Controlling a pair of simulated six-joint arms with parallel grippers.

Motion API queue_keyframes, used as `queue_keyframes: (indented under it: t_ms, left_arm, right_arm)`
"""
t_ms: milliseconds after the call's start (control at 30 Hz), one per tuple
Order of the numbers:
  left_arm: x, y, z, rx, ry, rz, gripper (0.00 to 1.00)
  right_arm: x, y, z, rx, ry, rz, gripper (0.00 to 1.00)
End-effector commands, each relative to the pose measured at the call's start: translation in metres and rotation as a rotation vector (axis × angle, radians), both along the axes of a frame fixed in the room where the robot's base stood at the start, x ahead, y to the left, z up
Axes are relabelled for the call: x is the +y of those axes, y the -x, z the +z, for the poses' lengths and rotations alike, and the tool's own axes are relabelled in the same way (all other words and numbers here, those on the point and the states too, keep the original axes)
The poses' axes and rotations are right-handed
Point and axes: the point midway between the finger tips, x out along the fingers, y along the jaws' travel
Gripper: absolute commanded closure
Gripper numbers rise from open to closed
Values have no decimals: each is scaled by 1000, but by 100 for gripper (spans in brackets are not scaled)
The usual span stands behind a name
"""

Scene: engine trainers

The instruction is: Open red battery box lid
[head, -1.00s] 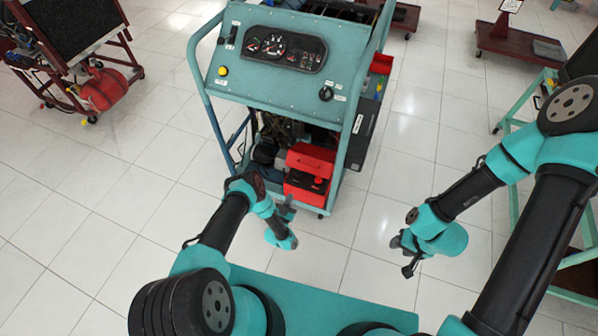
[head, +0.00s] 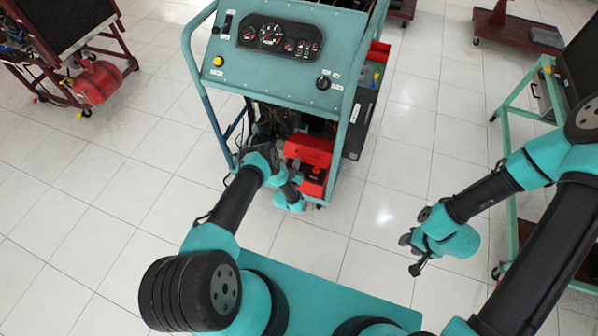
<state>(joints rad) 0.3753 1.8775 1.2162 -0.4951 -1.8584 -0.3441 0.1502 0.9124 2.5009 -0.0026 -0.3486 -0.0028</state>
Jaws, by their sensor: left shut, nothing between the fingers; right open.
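The red battery box (head: 313,186) sits low in the front of the teal engine cart. Its red lid (head: 309,149) looks raised at the back, with the dark battery top (head: 312,174) showing in front of it. My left gripper (head: 296,171) is shut and empty at the left side of the box, close to the lid's lower left; I cannot tell if it touches. My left wrist hides part of the box's left side. My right gripper (head: 416,266) is open and empty, over the floor to the right, well away from the box.
The teal engine cart (head: 285,92) has a gauge panel on top and frame posts on both sides of the box. A red tank (head: 97,82) on a stand is at upper left. A teal stand (head: 510,130) is at right. White floor between is clear.

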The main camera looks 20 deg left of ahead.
Motion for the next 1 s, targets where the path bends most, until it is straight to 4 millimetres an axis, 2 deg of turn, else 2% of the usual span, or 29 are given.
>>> queue_keyframes:
  t_ms: [200,667,1000]
  left_arm:
    - [7,-9,4,1,0,11,100]
    - [7,-10,6,10,1,10,100]
    - [8,-21,18,124,0,11,100]
  right_arm:
    - [0,0,0,0,0,0,57]
    - [0,0,0,0,0,0,57]
    - [0,0,0,0,0,0,57]
